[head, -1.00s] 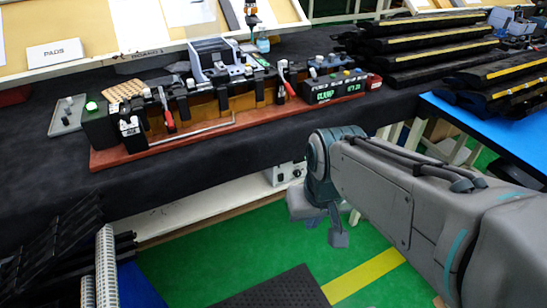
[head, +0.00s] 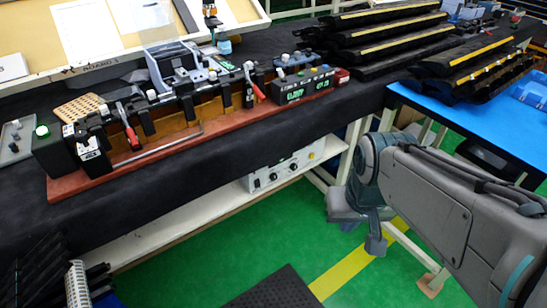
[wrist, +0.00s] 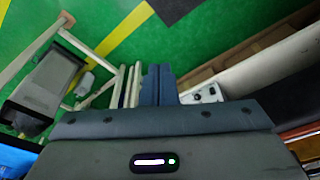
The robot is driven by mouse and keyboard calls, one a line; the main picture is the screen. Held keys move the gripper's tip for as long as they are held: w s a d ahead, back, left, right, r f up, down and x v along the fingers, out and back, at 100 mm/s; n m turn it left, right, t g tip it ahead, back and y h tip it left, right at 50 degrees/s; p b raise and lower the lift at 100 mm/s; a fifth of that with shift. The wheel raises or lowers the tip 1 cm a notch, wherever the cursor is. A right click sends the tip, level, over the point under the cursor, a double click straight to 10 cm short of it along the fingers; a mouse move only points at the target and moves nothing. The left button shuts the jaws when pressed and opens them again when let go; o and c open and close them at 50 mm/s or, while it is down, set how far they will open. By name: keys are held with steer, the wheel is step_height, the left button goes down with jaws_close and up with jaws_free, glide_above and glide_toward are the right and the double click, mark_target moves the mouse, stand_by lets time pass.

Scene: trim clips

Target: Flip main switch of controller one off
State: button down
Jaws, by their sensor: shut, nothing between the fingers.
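A white controller box (head: 285,166) with dark round knobs on its front sits on the shelf under the black-covered bench. I cannot tell whether it is one unit or two side by side, and its switch position is too small to read. In the wrist view part of its knobbed face (wrist: 205,94) shows to the right of my fingers. My gripper (head: 376,245) hangs over the green floor, right of and nearer than the box, apart from it. In the wrist view the blue-grey fingers of my gripper (wrist: 160,72) are together and empty.
A clamp fixture on a red base (head: 75,186) with a green-lit display box (head: 303,88) stands on the bench. A blue-topped table (head: 440,115) with pale legs is at right. The white shelf edge (head: 185,220) runs below the bench.

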mark_target(258, 186)
steer(key=w+f+m+t+b, duration=0.35)
steer(key=w+f+b, duration=0.25)
steer(key=w+f, duration=0.95)
steer(key=w+a+f+m+t+y+b, duration=0.6)
steer(key=a+f, duration=0.4)
steer(key=f, duration=0.2)
steer(key=w+m+t+y, duration=0.1)
steer(key=y, duration=0.1)
steer(key=shift+f+m+t+y+b, duration=0.2)
steer(key=shift+m+t+y+b, duration=0.1)
steer(key=shift+m+t+y, duration=0.1)
steer(key=shift+a, duration=0.15)
steer(key=b+x, duration=0.1)
steer(key=x, duration=1.3)
steer(key=shift+b, duration=0.35)
